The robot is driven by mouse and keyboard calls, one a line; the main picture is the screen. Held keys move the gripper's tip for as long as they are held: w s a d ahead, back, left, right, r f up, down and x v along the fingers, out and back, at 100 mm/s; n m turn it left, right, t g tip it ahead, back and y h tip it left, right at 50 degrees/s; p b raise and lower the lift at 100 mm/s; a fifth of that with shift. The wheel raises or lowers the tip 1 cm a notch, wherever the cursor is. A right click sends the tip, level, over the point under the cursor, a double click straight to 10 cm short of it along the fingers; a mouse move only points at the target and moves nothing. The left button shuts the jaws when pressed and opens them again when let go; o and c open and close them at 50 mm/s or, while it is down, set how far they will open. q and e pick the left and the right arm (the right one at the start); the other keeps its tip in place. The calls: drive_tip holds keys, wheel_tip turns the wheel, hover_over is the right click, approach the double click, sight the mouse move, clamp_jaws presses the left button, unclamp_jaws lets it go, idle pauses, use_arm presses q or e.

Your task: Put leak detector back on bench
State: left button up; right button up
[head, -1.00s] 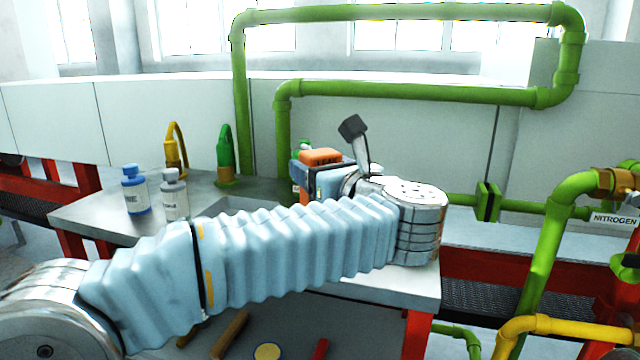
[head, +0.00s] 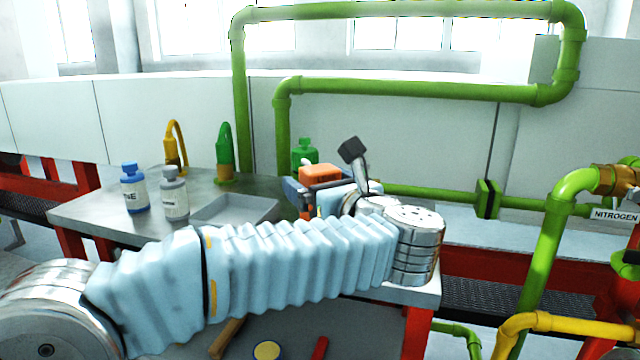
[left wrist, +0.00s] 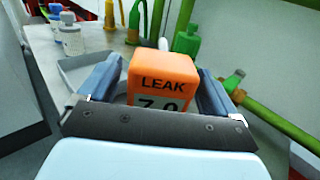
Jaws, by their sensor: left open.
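The leak detector is an orange block (head: 320,174) above the bench's right part in the head view. In the left wrist view the orange detector (left wrist: 162,72) shows a dark "LEAK" label and a partly hidden display. My left gripper (head: 308,187) is open, with its blue-grey fingers (left wrist: 155,88) on either side of the detector. Whether the fingers touch it, and whether its base rests on the bench, I cannot tell; my gripper and arm hide its lower part. The grey bench (head: 92,213) lies beneath. My right gripper is not in view.
A shallow grey tray (head: 235,210) lies left of the detector, and a green bottle (head: 304,152) stands just behind it. Blue-capped (head: 134,190) and grey-capped (head: 174,195) bottles stand at left. Yellow (head: 174,150) and green (head: 225,160) hooked fittings stand farther back. Green pipes (head: 410,90) run behind.

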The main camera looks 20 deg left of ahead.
use_arm(q)
drive_tip(key=shift+r+p, duration=0.25)
drive_tip(key=shift+p, duration=0.05)
drive_tip(key=b+v, duration=0.2)
drive_tip(key=v, duration=1)
drive_tip(key=shift+f, duration=0.1)
